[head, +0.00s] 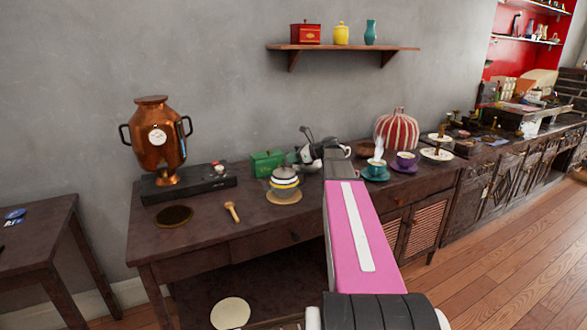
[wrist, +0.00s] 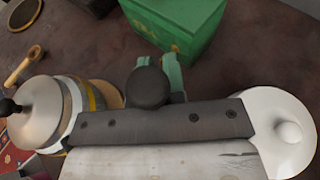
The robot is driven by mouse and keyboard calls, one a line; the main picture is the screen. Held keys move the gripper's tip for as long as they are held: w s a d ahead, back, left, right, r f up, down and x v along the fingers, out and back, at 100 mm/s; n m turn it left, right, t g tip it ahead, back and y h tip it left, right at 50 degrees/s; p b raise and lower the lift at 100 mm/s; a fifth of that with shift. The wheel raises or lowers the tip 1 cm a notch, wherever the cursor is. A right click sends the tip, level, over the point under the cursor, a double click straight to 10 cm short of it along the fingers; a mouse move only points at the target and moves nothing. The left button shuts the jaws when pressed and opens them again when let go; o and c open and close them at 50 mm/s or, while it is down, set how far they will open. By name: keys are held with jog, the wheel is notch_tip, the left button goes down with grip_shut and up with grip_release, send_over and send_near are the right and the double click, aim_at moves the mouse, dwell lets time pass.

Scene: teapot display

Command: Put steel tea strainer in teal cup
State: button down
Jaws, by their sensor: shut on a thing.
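The teal cup (head: 376,169) stands on a teal saucer on the dark table, right of my arm in the head view, with pale steam above it. My gripper (head: 311,152) is low over the table, left of the cup and near the green box. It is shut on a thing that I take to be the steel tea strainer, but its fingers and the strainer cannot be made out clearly. In the wrist view, a dark round knob and pale green parts show beyond the grey hand. The teal cup is not seen in the wrist view.
A green box (head: 266,163) stands behind, with a striped lidded pot (head: 284,181) left of the gripper. A purple cup (head: 405,159) and a striped red-and-white vase (head: 397,131) stand on the right. A copper urn (head: 157,145) stands left.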

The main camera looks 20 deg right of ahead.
jog(key=shift+f, duration=2.2)
jog(key=shift+f, duration=0.1)
jog(key=c, duration=1.2)
grip_release()
